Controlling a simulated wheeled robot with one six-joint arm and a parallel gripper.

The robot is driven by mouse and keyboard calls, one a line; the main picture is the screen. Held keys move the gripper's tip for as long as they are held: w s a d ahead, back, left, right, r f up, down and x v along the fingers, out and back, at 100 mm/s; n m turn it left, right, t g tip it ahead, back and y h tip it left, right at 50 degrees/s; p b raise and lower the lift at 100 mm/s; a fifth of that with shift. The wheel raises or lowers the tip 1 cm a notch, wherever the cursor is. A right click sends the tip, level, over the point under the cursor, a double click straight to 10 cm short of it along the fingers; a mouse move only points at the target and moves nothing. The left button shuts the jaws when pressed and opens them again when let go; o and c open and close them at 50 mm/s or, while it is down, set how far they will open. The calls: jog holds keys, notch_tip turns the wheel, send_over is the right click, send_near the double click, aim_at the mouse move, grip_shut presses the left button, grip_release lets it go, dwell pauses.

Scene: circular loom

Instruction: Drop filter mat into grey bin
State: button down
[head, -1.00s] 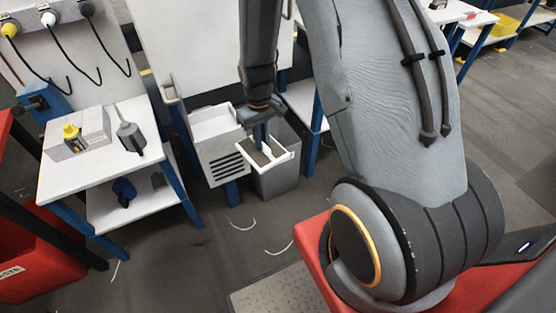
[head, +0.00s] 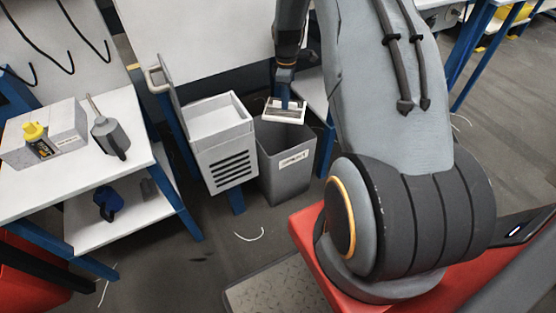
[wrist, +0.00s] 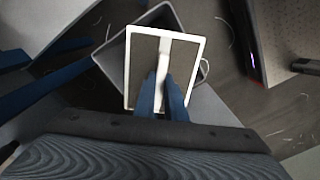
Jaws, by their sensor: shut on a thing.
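The filter mat (head: 283,113) is a flat grey-brown pad in a white frame with a white bar across its middle. In the wrist view the filter mat (wrist: 142,65) lies under my fingers. My gripper (head: 285,97) is shut on its middle bar; the blue fingers of my gripper (wrist: 162,98) also show in the wrist view. The open grey bin (head: 288,170) with a white label stands on the floor below. The filter mat is held over the bin's mouth, towards its back in the head view. In the wrist view it covers much of the bin (wrist: 112,58).
A white slotted housing (head: 222,150), open at the top, stands left of the bin. A white strand (head: 248,237) lies on the floor.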

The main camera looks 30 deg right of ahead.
jog(key=shift+w+d+b, duration=0.3)
jog(key=shift+w+d, duration=0.2)
jog(key=shift+w, duration=0.3)
jog(key=f, duration=0.1)
jog(key=w+f+b, duration=0.1)
jog(key=f, duration=0.1)
jog(key=f+b, duration=0.1)
jog(key=f, duration=0.1)
jog(key=shift+w+d+f, duration=0.15)
jog(key=shift+w+f, duration=0.1)
jog(key=shift+s+a+f+b, duration=0.15)
jog(key=shift+a+f+b, duration=0.3)
jog(key=shift+b, duration=0.2)
jog(key=shift+s+d, duration=0.15)
jog(key=c, duration=1.7)
grip_release()
jog(key=shift+s, duration=0.1)
jog(key=shift+c, duration=0.2)
jog(key=shift+r, duration=0.2)
